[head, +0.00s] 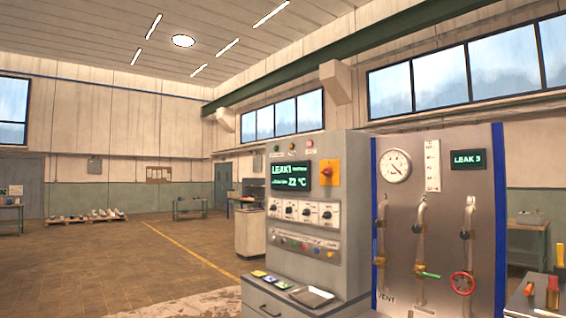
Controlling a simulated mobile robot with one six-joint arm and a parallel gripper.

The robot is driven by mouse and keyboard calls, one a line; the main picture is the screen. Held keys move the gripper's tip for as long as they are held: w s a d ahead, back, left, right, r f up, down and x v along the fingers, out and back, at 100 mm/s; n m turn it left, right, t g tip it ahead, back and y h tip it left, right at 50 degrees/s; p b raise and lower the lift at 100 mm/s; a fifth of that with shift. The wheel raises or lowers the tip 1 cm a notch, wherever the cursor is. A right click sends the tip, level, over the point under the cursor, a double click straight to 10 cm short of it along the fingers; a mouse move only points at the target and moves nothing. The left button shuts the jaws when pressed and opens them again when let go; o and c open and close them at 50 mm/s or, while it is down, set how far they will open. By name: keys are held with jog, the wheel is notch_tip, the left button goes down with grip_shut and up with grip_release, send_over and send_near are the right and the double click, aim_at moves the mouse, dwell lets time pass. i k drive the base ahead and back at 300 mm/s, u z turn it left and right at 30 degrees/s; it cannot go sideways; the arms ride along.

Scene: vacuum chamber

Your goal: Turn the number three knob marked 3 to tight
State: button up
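A grey control cabinet (350,262) stands right of the middle in the head view. A row of several black knobs on white dials runs across its front, below a dark screen (291,175) with green text that looks like "LEAK1" and "22 °C". The dial markings are too small to read, so I cannot confirm which knob is marked 3; the third from the left (307,212) fits if they are numbered in order. Its setting is not clear. My gripper is out of view.
A pipe panel with blue edges (497,220) stands right of the cabinet, with a round gauge (397,166), a red handwheel (462,283) and a small "LEAK 3" display (468,159). A metal tray (311,296) lies on the cabinet's ledge. Open floor (150,258) spreads left.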

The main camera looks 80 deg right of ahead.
aim_at(465, 235)
jog(key=z, duration=1.7)
jog(key=k, duration=0.1)
jog(key=z, duration=2.1)
